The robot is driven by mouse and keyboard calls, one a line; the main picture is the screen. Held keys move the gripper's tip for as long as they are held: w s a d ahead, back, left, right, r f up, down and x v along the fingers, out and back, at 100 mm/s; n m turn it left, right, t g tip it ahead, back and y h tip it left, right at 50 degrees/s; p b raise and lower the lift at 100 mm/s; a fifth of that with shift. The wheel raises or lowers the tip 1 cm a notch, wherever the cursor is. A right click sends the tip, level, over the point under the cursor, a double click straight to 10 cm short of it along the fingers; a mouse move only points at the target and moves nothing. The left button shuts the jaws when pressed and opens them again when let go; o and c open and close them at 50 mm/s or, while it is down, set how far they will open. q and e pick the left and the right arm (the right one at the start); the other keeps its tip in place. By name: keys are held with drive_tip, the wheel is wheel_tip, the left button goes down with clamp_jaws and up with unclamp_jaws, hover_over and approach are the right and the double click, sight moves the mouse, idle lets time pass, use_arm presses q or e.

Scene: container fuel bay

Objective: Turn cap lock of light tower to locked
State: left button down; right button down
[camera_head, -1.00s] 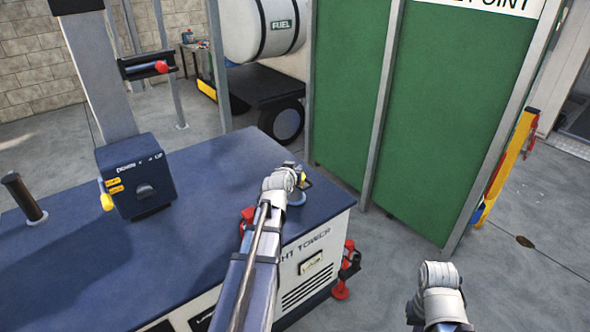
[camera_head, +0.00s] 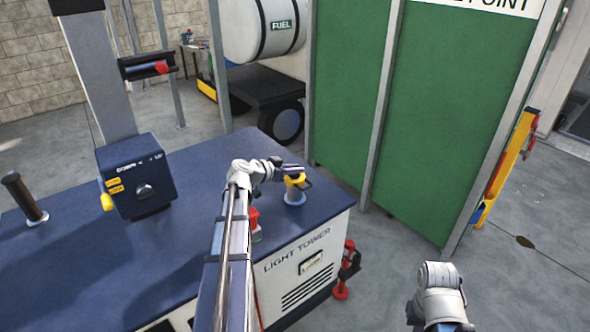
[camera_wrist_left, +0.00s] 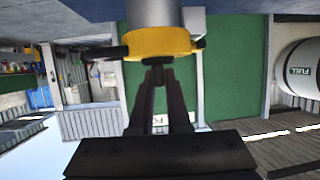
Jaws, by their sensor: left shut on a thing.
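The light tower (camera_head: 330,240) is a blue-topped, white-sided unit on the left. Near its right corner stands a filler neck (camera_head: 295,198) with the yellow cap lock (camera_head: 297,180) on it. My left gripper (camera_head: 296,171) reaches it from the left, level with the cap. In the left wrist view the left gripper's fingers (camera_wrist_left: 157,66) are close together at the underside of the yellow cap (camera_wrist_left: 158,43), shut on it. A dark bar sticks out at the cap's side. My right wrist (camera_head: 438,290) is low at the right; its fingers cannot be made out.
A control box (camera_head: 136,177) and mast (camera_head: 104,75) stand on the tower's left. A red-topped fitting (camera_head: 253,219) sits beside my left arm. A green panel wall (camera_head: 420,110) rises behind. A fuel tank (camera_head: 265,27) stands at the back.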

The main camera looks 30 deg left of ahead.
use_arm(q)
drive_tip(key=shift+s+f+m+g+h, duration=0.15)
drive_tip(key=shift+m+g+h, duration=0.15)
drive_tip(key=shift+m+h, duration=0.3)
drive_tip(key=c, duration=0.9)
unclamp_jaws()
drive_tip(key=shift+s+a+r, duration=0.15)
drive_tip(key=shift+s+r, duration=0.05)
drive_tip(key=shift+r, duration=0.1)
drive_tip(key=p+v, duration=0.3)
drive_tip(key=v, duration=0.4)
drive_tip(key=shift+f, duration=0.1)
